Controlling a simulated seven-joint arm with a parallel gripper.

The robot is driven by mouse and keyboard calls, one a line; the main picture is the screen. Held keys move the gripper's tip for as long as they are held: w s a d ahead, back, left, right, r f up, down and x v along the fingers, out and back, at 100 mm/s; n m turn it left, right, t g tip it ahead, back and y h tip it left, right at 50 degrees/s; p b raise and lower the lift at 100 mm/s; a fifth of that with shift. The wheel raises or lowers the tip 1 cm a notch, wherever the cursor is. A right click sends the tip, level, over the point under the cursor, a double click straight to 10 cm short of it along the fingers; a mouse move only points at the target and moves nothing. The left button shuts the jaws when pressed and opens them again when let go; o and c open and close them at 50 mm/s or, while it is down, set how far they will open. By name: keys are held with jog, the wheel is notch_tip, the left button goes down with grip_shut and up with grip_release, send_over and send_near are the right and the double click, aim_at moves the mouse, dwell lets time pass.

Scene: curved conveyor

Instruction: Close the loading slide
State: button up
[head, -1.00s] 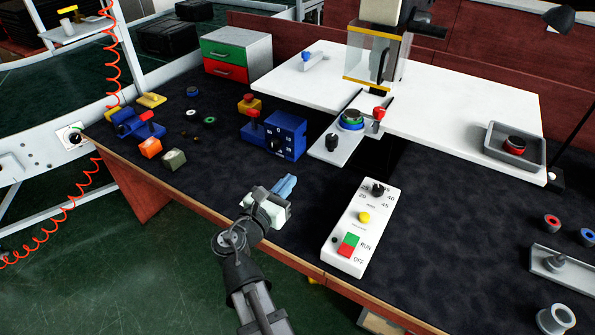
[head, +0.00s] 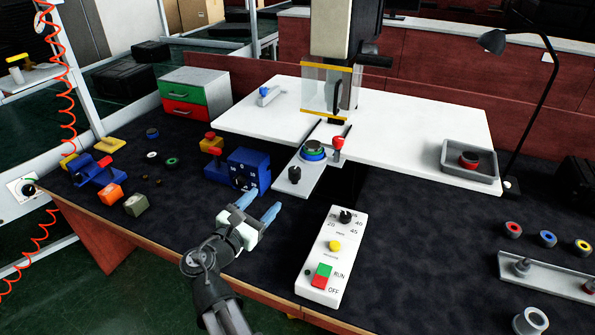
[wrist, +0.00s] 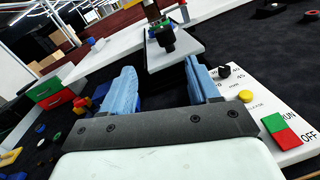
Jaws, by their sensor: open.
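The loading slide (head: 301,178) is a light grey plate that sticks out from the front of the white press table (head: 400,130). It carries a black knob (head: 294,174), a blue-and-green round part (head: 313,150) and a red-topped handle (head: 338,145). My gripper (head: 258,207) is open and empty, with blue fingers, over the dark bench in front of the slide and to its left. In the wrist view the slide (wrist: 176,52) lies ahead between the fingers, with the black knob facing me. The gripper is apart from it.
A white control box (head: 326,258) with RUN and OFF buttons stands close on the right of my gripper. A blue box with a dial (head: 249,170) is just behind the gripper. A guard (head: 327,90) stands over the table.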

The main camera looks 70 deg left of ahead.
aim_at(299, 169)
jog(key=w+a+m, duration=0.3)
jog(key=w+m, duration=0.1)
jog(key=m, duration=0.7)
jog(key=w+a+m+h, duration=0.1)
jog(key=w+m, duration=0.3)
jog(key=m, duration=0.8)
jog(key=w+a+m+t+h, duration=0.1)
jog(key=w+a+m, duration=0.3)
jog(key=m, duration=0.8)
jog(key=shift+w+a+r, duration=0.2)
jog(key=shift+w+a, duration=0.1)
jog(key=shift+w, duration=0.3)
jog(key=shift+c, duration=0.3)
grip_shut()
